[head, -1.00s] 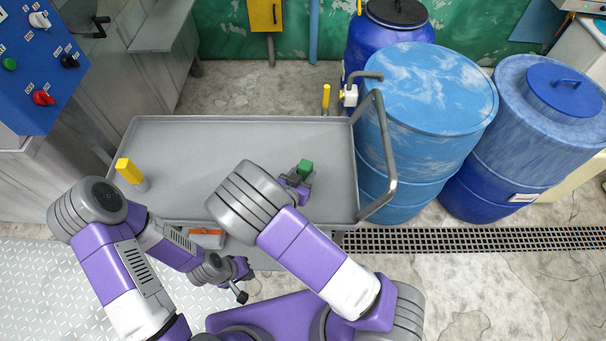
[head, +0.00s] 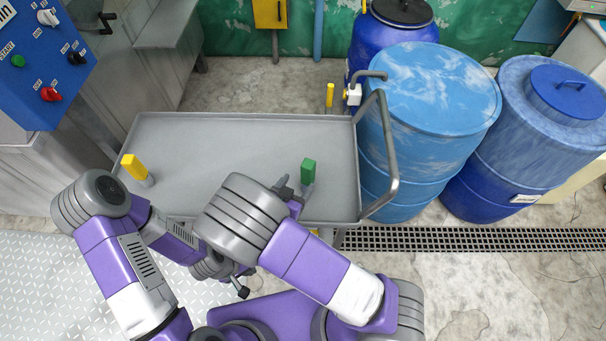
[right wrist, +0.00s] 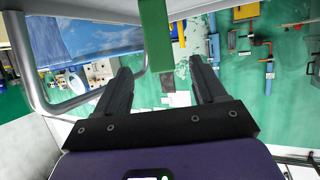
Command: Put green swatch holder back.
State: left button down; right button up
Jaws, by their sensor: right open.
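The green swatch holder (head: 308,170) stands upright on the right part of the grey cart top (head: 230,150), near its front edge. In the right wrist view the green holder (right wrist: 155,38) shows at the top, in line with the gap between the open fingers (right wrist: 160,72). A yellow holder (head: 133,166) stands at the cart's left end. My left gripper (head: 241,282) hangs low in front of the cart; its finger opening is unclear.
The cart's bent handle (head: 388,150) rises at its right end. Blue drums (head: 425,100) stand behind and beside it. A blue control panel (head: 45,65) is at the upper left. The middle of the cart top is clear.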

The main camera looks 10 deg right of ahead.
jog(key=v, duration=0.4)
jog(key=shift+s+a+r, duration=0.1)
jog(key=shift+s+a, duration=0.1)
jog(key=shift+s, duration=0.05)
dwell(0.3)
